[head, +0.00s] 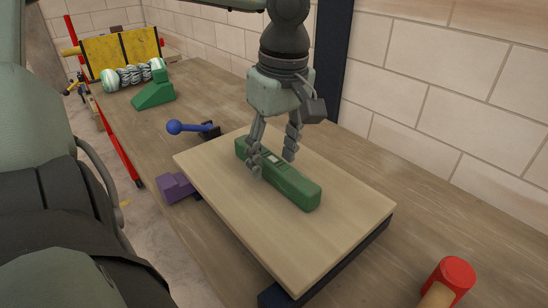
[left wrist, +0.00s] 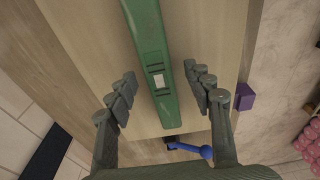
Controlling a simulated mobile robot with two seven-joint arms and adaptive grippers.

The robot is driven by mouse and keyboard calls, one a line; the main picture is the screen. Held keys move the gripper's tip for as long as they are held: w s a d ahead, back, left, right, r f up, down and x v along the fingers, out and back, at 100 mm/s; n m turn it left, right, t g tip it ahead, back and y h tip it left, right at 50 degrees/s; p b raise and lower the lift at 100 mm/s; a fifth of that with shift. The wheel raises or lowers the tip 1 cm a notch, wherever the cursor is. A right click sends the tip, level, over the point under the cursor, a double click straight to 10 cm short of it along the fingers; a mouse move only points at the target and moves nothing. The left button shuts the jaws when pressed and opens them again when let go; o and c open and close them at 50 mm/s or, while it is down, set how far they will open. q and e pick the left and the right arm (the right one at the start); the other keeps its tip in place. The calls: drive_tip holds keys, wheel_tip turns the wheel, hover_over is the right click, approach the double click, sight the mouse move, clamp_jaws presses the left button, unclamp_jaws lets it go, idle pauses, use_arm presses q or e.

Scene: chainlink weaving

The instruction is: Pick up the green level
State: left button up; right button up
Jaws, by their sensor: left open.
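The green level (head: 294,183) lies flat on a light wooden board (head: 230,203) on the workbench. In the left wrist view the level (left wrist: 149,45) runs lengthwise between the fingers, with a small white patch near its middle. My left gripper (head: 273,166) is open, pointing down over the far half of the level. In the left wrist view its fingers (left wrist: 164,88) stand on either side of the level, with a gap on both sides. My right gripper is not in view.
A blue-knobbed lever (head: 176,127) and a purple block (head: 175,187) sit by the board's left edge. A red-headed mallet (head: 455,275) lies at the front right. A green wedge (head: 154,93) and a yellow panel (head: 122,48) stand at the back left. A brick wall (head: 450,95) bounds the right.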

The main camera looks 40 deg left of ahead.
use_arm(q)
drive_tip(key=shift+a+f, duration=0.1)
drive_tip(key=shift+f, duration=0.7)
drive_tip(key=shift+c, duration=0.5)
clamp_jaws()
drive_tip(key=shift+r, duration=0.2)
